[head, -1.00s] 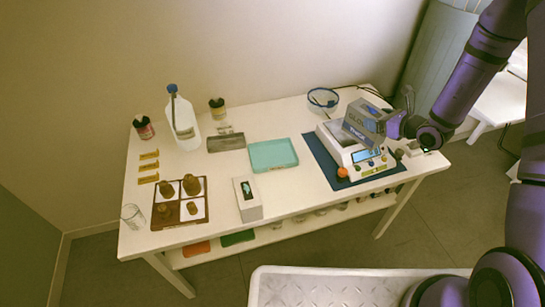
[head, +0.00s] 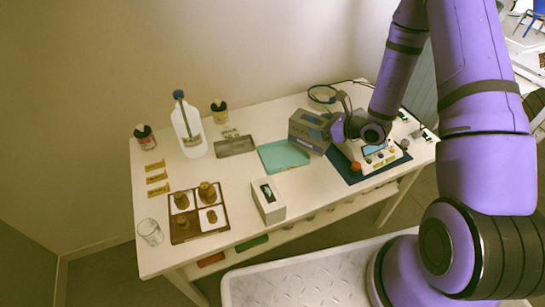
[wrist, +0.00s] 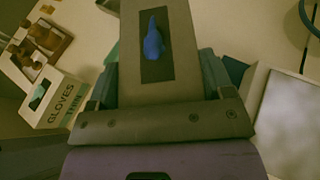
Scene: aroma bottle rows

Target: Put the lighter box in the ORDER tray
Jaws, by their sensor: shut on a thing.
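A second box, white with a dark opening, (head: 268,201) stands at the table's front; the wrist view shows GLOVES on this white box (wrist: 58,98).
A scale (head: 378,158) with a lit display stands on a dark blue mat (head: 345,168). A grey tray (head: 234,147), a jug (head: 188,128), a sectioned brown tray (head: 188,237) and a glass (head: 150,232) are to the left. Goggles (head: 322,94) lie behind.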

